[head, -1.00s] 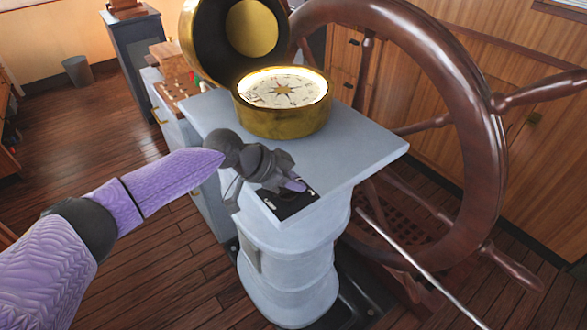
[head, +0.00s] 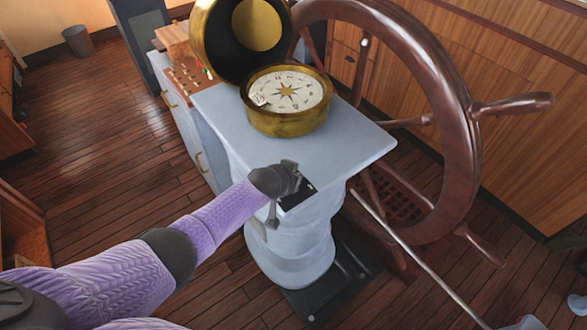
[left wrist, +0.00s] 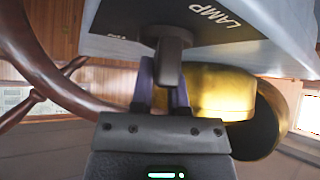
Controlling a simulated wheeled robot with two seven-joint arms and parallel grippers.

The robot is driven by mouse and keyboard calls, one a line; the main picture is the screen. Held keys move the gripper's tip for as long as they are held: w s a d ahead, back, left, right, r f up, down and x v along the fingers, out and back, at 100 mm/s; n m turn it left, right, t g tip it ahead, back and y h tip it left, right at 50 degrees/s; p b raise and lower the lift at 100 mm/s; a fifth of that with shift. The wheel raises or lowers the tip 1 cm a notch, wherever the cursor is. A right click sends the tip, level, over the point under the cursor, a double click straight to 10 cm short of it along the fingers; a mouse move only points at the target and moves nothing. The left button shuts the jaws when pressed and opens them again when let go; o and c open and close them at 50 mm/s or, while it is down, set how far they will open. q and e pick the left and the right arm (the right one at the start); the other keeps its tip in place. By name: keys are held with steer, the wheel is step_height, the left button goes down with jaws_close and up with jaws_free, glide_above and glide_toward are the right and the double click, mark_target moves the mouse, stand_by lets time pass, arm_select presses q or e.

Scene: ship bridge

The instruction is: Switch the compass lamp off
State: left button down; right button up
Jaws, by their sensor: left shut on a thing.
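The brass compass (head: 287,112) sits on the pale pedestal top (head: 350,140) with its lid open; its white dial looks plain and unlit. A black switch plate (head: 303,196) lies at the near edge of the top. In the left wrist view the plate (left wrist: 222,28), marked LAMP, carries a dark lever (left wrist: 170,55). My left gripper (head: 288,184) is at the plate, and its purple fingers (left wrist: 160,95) are closed around the lever from both sides. In the head view the gripper hides the lever. My right gripper is not in view.
The large wooden steering wheel (head: 460,150) stands right behind the pedestal. The raised lid (head: 225,40) stands left of the dial. A console with buttons (head: 185,80) is at the back left.

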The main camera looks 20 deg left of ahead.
arm_select(q)
steer(key=shift+n+y, duration=0.3)
stand_by(0.4)
steer(key=c, duration=0.6)
jaws_free()
steer(key=p+v, duration=0.5)
steer(key=v, duration=0.5)
steer(key=shift+f+p, duration=0.1)
steer(key=shift+p, duration=0.25)
